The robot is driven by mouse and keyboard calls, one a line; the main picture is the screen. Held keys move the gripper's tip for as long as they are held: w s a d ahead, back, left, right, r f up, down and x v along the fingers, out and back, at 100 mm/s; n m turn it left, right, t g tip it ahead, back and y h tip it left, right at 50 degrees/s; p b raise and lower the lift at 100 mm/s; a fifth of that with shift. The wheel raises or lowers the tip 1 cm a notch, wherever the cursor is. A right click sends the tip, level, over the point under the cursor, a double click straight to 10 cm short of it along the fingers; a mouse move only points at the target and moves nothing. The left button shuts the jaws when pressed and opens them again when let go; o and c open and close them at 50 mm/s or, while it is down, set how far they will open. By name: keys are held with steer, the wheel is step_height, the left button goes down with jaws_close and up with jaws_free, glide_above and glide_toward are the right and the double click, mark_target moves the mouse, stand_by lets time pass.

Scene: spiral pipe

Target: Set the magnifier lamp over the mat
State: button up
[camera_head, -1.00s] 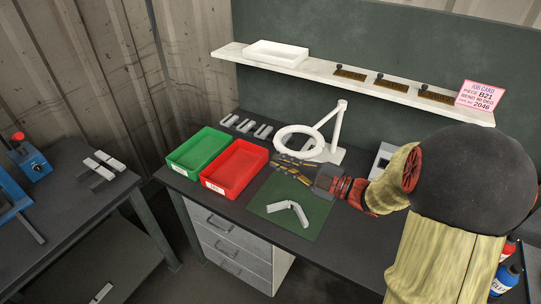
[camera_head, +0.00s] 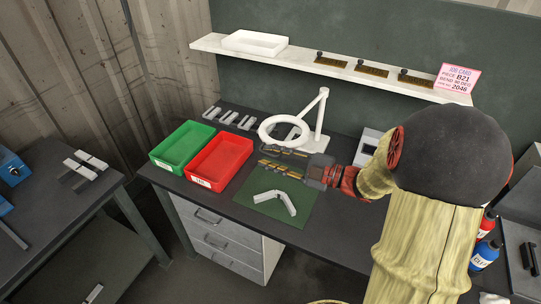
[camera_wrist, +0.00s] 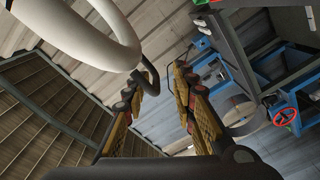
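The white magnifier lamp (camera_head: 321,113) stands at the back of the bench. Its ring head (camera_head: 264,138) reaches left and forward, behind the green mat (camera_head: 270,209) rather than over it. A pale bent piece (camera_head: 282,197) lies on the mat. My gripper (camera_head: 262,157) points left, just in front of the ring, with its two fingers apart. In the wrist view the fingers (camera_wrist: 165,80) are spread, and the white ring (camera_wrist: 85,40) is close at upper left, beside one finger. A dark curved part shows by that fingertip; I cannot tell whether they touch.
A green bin (camera_head: 181,147) and a red bin (camera_head: 219,161) stand left of the mat. A white shelf (camera_head: 300,58) with a tray (camera_head: 255,42) and a job card (camera_head: 458,78) runs behind. Bottles (camera_head: 484,254) stand at right. Bench front right of the mat is clear.

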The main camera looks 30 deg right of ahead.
steer(key=shift+w+r, duration=0.1)
steer(key=shift+r, duration=0.05)
steer(key=shift+s+d, duration=0.3)
steer(key=v, duration=1.1)
steer(key=shift+d, duration=0.1)
